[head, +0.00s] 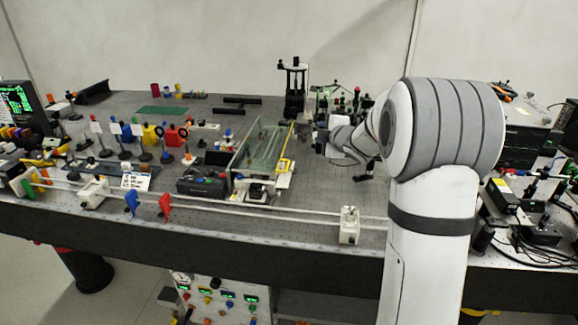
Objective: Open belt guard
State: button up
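The guard appears to be the clear, greenish panel (258,150) in the middle of the bench in the head view. It stands tilted over a small mechanism, and a yellow handle (286,152) runs along its right side. My gripper (358,166) is to the right of the guard, above the bench top and apart from the handle. Its fingers are small and partly hidden by the wrist, so their opening is unclear. I see nothing held in it.
A rail (250,207) with blue (132,203) and red (165,206) levers runs along the front edge. A white block (349,226) sits at its right part. Several optics posts stand left of the guard. Bare bench top (335,190) lies right of the guard.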

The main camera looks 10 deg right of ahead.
notch_tip(320, 180, down, 15)
jog(key=w+a+n+g+y+b, duration=0.2)
jog(key=w+n+g+y, duration=0.15)
jog(key=n+y, duration=0.65)
jog(key=shift+n+h, duration=0.4)
jog(key=shift+h, duration=0.1)
jog(key=x, duration=0.2)
jog(key=p+x, duration=0.1)
jog(key=x, duration=0.1)
jog(key=p+x, duration=0.1)
jog(key=x, duration=0.2)
jog(key=shift+s+a+r, duration=0.1)
jog(key=shift+s+a, duration=0.2)
grip_shut()
